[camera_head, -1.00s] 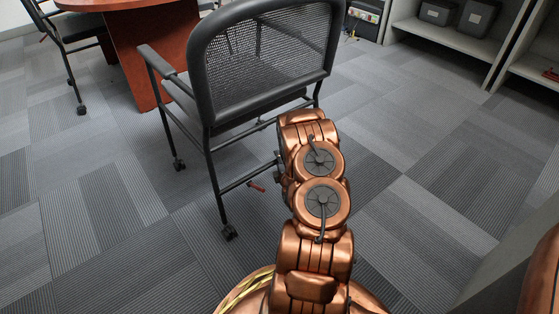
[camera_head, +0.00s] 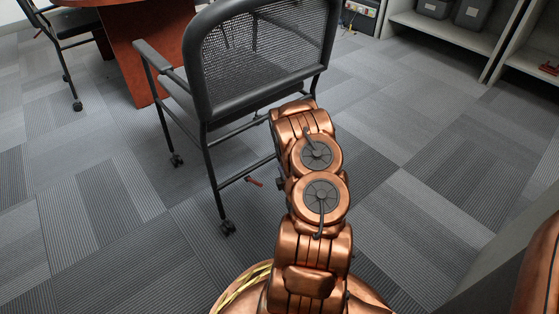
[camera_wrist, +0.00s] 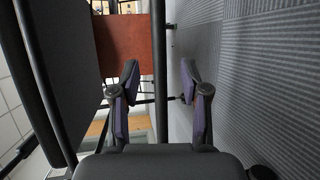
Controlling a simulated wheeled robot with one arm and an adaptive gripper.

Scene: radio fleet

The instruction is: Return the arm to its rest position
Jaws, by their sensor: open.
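My gripper (camera_wrist: 158,85) shows in the wrist view with its two purple-padded fingers apart. A dark chair leg (camera_wrist: 160,60) runs through the view between the fingers; I cannot tell how far it is from them. In the head view my copper arm reaches forward from my base, and its far end is beside the black mesh chair (camera_head: 194,60). The gripper itself is hidden in the head view.
A red-brown table (camera_head: 150,40) stands behind the chair. Another chair (camera_head: 75,30) is at the far left. Grey shelving (camera_head: 445,38) with dark bins (camera_head: 476,14) is at the back right. Carpet (camera_head: 415,170) is clear to the right of my arm.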

